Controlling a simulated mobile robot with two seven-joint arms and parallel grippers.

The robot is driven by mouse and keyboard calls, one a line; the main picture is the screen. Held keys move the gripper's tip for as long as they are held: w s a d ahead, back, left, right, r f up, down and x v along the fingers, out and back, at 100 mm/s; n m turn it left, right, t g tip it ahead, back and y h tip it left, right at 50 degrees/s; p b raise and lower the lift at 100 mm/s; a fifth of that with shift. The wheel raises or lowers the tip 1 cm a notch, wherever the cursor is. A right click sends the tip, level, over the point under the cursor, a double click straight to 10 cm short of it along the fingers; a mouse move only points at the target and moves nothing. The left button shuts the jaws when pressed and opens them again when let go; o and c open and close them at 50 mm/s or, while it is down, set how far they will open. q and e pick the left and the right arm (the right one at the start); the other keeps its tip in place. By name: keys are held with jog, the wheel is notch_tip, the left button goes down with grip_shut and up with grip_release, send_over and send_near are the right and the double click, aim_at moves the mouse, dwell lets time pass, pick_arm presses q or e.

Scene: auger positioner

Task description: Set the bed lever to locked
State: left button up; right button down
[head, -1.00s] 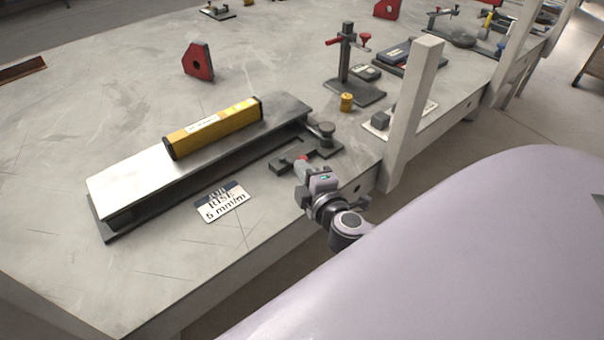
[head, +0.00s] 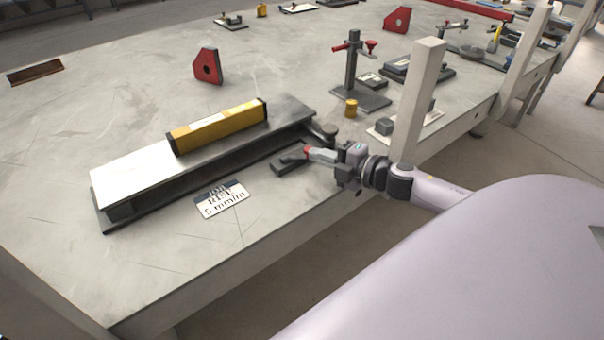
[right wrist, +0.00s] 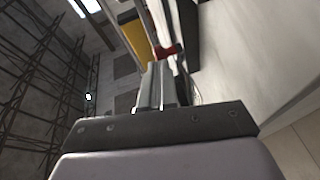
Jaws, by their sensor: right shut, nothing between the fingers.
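The bed lever shows as a small red tip (head: 307,150) at the right end of the steel bed assembly (head: 130,176) in the head view. The rest of the lever is largely hidden by my right gripper (head: 318,155). That gripper is shut and empty, its fingertips right by the red tip; I cannot tell whether they touch. In the right wrist view the red tip (right wrist: 168,51) is just beyond the closed fingers (right wrist: 155,88). The lever's exact setting cannot be read. My left gripper is not in view.
A yellow level (head: 218,126) lies on the bed. A printed plate (head: 222,199) lies in front of it. A pale post (head: 418,105) rises at the table edge near my right arm. The left tabletop is mostly clear.

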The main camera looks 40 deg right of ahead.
jog(key=shift+w+d, duration=0.55)
jog(key=shift+d, duration=0.05)
dwell(0.6)
